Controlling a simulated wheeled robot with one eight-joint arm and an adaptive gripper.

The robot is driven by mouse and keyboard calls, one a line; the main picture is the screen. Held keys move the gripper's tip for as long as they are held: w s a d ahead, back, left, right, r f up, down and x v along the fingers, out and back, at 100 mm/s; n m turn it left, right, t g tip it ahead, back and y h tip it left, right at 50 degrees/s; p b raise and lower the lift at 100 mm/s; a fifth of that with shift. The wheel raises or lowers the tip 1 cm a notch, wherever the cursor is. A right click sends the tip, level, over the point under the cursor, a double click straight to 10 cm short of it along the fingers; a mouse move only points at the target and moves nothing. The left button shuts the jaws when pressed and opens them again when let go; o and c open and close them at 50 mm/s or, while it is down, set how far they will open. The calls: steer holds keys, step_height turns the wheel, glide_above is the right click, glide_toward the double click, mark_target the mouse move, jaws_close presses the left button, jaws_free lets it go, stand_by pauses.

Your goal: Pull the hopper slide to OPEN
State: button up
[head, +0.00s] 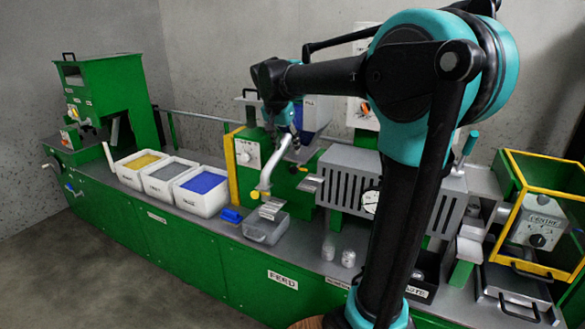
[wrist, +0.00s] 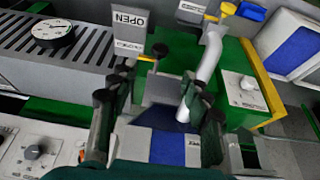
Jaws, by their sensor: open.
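The hopper (head: 315,112) is a blue-grey box with a FILL label, behind and right of my gripper in the head view. In the wrist view its blue and grey body (wrist: 168,147) lies below and between my fingers. A grey plate marked OPEN (wrist: 130,27) shows upside down at the top, with a small black knob (wrist: 160,50) beside it. I cannot tell for certain which part is the slide handle. My gripper (wrist: 157,108) has its two dark fingers wide apart with nothing held. In the head view my gripper (head: 292,132) hangs above the green machine, partly hidden by its own links.
A curved silver spout (head: 268,168) stands close by my gripper, above a grey tray (head: 266,228). White bins (head: 200,190) of yellow, grey and blue material stand left. A slotted grey housing (head: 350,175) with a round gauge (head: 370,201) stands right.

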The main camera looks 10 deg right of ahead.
mark_target(293, 167)
steer(key=x, duration=1.1)
jaws_close()
steer(key=shift+a, duration=0.1)
